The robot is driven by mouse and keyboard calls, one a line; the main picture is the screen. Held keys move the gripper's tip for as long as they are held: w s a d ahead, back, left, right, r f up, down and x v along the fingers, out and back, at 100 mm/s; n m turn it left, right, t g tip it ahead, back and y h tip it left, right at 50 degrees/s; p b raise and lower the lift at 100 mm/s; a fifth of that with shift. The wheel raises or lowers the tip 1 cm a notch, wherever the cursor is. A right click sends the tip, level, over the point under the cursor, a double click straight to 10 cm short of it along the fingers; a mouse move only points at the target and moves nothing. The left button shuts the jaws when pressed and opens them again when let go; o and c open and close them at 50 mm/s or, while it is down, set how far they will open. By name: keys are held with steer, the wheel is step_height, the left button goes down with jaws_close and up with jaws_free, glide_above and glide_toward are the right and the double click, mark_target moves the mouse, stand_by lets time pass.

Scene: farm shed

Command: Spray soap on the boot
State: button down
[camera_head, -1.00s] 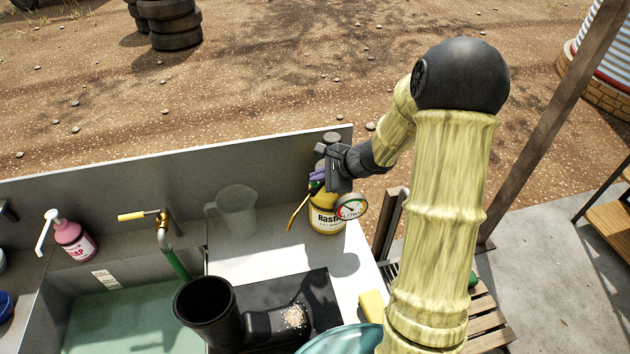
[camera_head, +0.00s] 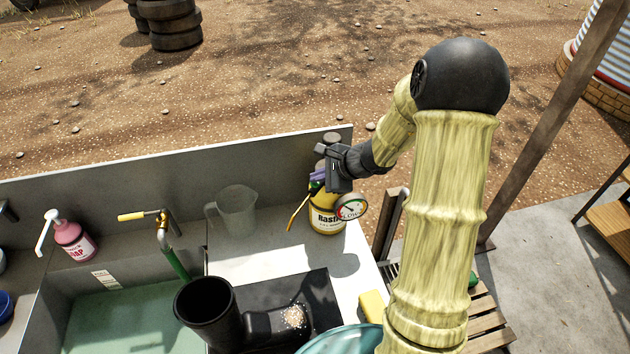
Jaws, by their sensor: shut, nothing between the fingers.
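A pink soap bottle (camera_head: 75,240) with a white pump head stands behind the sink at the left. My gripper (camera_head: 328,160) is shut and empty at the back right of the counter. It is over a yellow labelled container (camera_head: 326,215) that holds several tools. The picture does not show clearly whether my gripper touches them.
A clear jug (camera_head: 236,208) stands on the counter left of the yellow container. A brass tap with a yellow handle (camera_head: 132,216) and green hose rises behind the sink (camera_head: 120,315). A round gauge (camera_head: 350,207) stands by the container. A yellow block (camera_head: 372,305) lies right of the mat.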

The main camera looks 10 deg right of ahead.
mark_target(318, 185)
steer(key=shift+f, duration=0.2)
stand_by(0.3)
steer(key=shift+f+b, duration=0.3)
steer(key=shift+b, duration=0.4)
steer(key=shift+s, duration=0.15)
steer(key=shift+r, duration=0.25)
steer(key=shift+r+p, duration=2.15)
steer(key=shift+r, duration=1.05)
steer(key=shift+f, duration=0.1)
